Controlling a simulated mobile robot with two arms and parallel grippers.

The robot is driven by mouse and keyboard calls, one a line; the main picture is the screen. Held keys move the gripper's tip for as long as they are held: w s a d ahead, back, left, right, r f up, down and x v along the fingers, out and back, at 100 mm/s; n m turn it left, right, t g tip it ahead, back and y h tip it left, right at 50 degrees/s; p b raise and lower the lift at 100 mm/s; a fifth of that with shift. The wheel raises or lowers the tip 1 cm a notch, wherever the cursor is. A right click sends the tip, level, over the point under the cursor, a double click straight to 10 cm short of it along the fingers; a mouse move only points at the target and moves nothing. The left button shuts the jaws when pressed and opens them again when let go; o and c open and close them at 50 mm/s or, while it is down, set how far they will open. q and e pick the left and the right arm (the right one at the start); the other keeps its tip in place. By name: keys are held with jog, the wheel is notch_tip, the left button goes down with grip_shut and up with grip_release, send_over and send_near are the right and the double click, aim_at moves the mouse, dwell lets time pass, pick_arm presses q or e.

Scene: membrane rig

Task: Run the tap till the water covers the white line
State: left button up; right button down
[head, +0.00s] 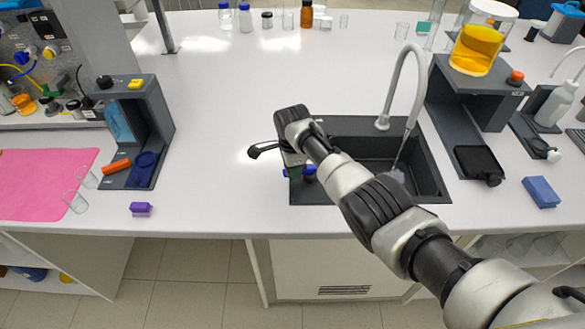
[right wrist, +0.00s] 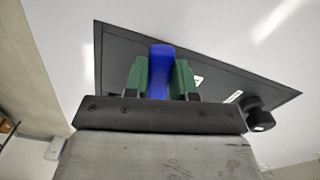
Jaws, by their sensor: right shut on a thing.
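The grey gooseneck tap (head: 420,85) arches over the dark sink (head: 345,127). A thin pale stream seems to run down from its spout. Something pale and clear (head: 398,176) is under the spout, mostly hidden by my right arm; I cannot make out a white line or a water level. My right gripper (head: 294,171) is at the sink's left side. In the right wrist view its green fingers are shut on a blue handle (right wrist: 160,68), which stands upright between them. My left gripper is not in view.
A grey stand with a jar of orange liquid (head: 476,50) is right of the sink. A blue block (head: 541,192) lies at the right. A dark stand (head: 155,120), a purple block (head: 141,209) and a pink mat (head: 40,185) are left. The counter between is clear.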

jog(key=c, duration=0.9)
grip_release()
jog(key=shift+d, duration=0.1)
jog(key=shift+r, duration=0.1)
notch_tip(320, 180, up, 11)
jog(key=shift+f, duration=0.15)
jog(key=shift+c, duration=0.6)
